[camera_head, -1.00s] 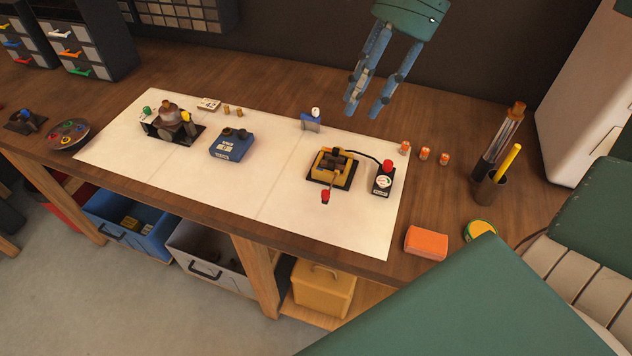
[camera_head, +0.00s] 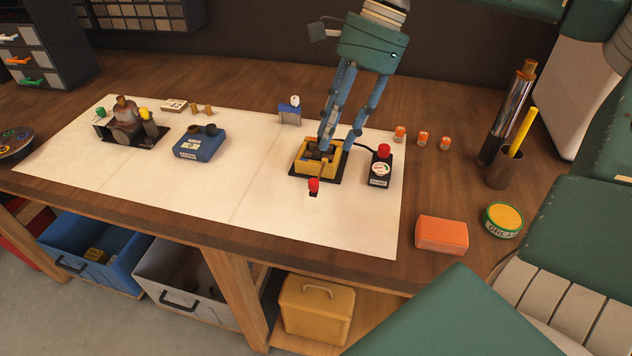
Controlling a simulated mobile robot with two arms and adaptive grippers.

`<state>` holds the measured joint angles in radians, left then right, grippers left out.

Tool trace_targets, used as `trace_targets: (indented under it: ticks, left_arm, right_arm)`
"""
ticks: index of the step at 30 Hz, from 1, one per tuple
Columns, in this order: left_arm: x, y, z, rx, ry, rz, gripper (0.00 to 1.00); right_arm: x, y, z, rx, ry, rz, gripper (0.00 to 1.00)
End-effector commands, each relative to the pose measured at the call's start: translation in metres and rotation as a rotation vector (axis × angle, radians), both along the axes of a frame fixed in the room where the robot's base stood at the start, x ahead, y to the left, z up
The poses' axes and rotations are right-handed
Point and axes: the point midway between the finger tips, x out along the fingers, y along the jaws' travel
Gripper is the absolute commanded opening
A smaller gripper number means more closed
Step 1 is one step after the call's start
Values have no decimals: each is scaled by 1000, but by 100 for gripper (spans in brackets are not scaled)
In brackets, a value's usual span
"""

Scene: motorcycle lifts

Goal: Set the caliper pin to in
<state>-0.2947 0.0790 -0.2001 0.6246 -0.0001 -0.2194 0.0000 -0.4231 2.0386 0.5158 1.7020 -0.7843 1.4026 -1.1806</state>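A yellow fixture (camera_head: 303,171) on a dark base stands on the white mat, with a dark block in its middle. It looks like the caliper, but I cannot single out its pin. A red-knobbed lever (camera_head: 314,185) sticks out at its front. My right gripper (camera_head: 338,146) points down over the fixture from behind. Its two blue fingers are apart, with the tips at the dark block and the fixture's back edge. The fingers hide part of the block, and I cannot tell whether they touch it. My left gripper is not in view.
A black gauge box (camera_head: 380,172) with a red knob stands close right of the fixture, joined by a cable. A blue box (camera_head: 199,145) and a small blue stand (camera_head: 290,112) are left. Several orange-capped pieces stand right. The front of the mat (camera_head: 255,205) is clear.

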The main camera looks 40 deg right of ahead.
Motion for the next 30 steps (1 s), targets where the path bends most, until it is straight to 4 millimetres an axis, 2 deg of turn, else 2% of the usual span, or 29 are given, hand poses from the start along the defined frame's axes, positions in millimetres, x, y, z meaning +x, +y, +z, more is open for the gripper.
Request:
trace_targets:
  ticks: [9, 15, 21, 28, 29, 30]
  left_arm:
    - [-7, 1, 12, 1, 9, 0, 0]
    - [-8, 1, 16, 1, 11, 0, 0]
    - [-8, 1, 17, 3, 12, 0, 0]
    - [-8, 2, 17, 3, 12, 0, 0]
    - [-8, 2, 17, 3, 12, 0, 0]
    - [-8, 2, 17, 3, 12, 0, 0]
  right_arm:
    - [0, 23, -52, 2, 7, 2, 35]
    - [1, 34, -79, 1, 5, 2, 35]
    - [2, 38, -89, 2, 1, 0, 35]
    - [2, 38, -90, 2, 1, 0, 35]
    - [2, 38, -90, 2, 1, 0, 31]
    - [2, 38, -90, 2, 1, 0, 23]
